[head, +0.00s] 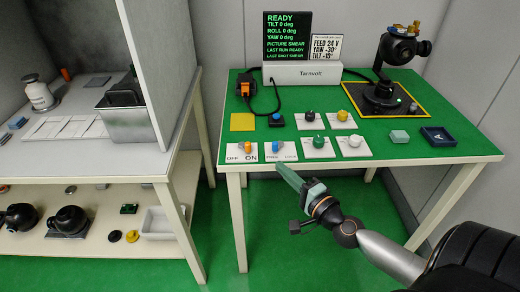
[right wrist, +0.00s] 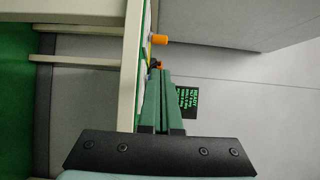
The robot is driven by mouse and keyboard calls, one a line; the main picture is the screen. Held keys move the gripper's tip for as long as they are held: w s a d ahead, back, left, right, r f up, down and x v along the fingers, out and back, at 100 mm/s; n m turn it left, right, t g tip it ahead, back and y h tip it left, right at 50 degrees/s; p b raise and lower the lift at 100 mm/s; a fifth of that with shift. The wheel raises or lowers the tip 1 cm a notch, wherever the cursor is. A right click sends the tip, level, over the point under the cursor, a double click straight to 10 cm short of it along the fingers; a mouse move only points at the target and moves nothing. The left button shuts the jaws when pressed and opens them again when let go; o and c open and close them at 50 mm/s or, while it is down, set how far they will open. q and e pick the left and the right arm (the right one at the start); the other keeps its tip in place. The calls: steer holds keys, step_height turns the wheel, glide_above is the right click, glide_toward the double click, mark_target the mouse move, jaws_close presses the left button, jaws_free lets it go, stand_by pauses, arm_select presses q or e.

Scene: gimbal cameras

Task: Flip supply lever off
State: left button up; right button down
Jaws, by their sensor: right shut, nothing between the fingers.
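The supply lever (head: 246,147) has an orange tip and stands on a white plate marked OFF and ON at the table's front left corner. I cannot tell firmly which way it leans. An orange-tipped peg (right wrist: 159,39) shows beyond my fingers in the right wrist view. A blue-tipped lever (head: 275,147) stands just right of it on a plate marked FREE and LOCK. My right gripper (head: 280,166) is shut and empty, its green fingertips at the table's front edge by the FREE/LOCK plate, apart from the supply lever. My left gripper is not in view.
Several knobs on white plates, such as a green knob (head: 319,141), fill the green table (head: 400,151). A display (head: 287,36) reading READY stands at the back. A black gimbal camera (head: 385,88) stands on the right. A side bench (head: 150,160) is at left.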

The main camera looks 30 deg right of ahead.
mark_target(260, 159)
steer(key=w+p, duration=0.1)
steer(key=w, duration=0.9)
steer(key=shift+a, duration=0.15)
steer(key=shift+s+a+r+h+p, duration=0.1)
steer(key=shift+a+h+p, duration=0.05)
steer(key=shift+h+p, duration=0.25)
steer(key=shift+a+m+h+p, duration=0.1)
steer(key=shift+m+h+p, duration=0.2)
steer(key=shift+m, duration=0.1)
